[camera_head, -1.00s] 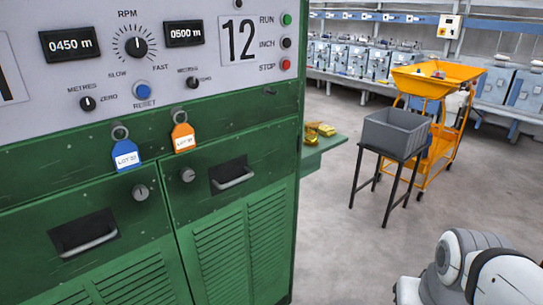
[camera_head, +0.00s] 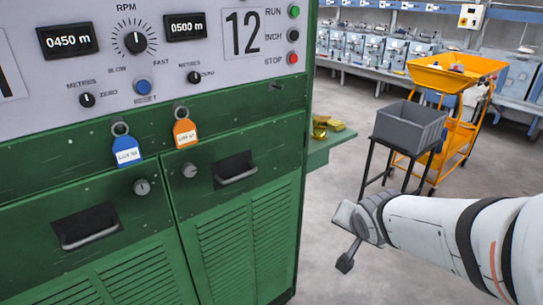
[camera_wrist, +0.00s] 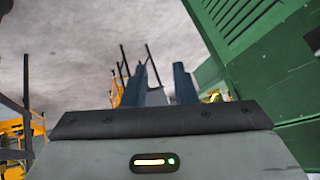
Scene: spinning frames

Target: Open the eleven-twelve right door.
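The right door (camera_head: 236,245) is a green louvred panel under the number 12, shut flush in the machine front. Its bar handle (camera_head: 237,178) sits in a dark recess near the top, with a round grey knob (camera_head: 189,171) to the left. The left door (camera_head: 125,275) beside it is also shut. My gripper (camera_head: 346,262) is right of the door and clear of it, its end pointing down. In the wrist view its two dark fingers (camera_wrist: 160,88) stand apart with nothing seen held between them. Green louvred machine panelling (camera_wrist: 238,30) shows at the upper right there.
Blue (camera_head: 127,151) and orange (camera_head: 185,133) tags hang above the doors. A green side shelf (camera_head: 328,146) with yellow items juts out right of the door. A grey bin (camera_head: 410,127) on a dark stand and a yellow trolley (camera_head: 457,78) stand behind my arm.

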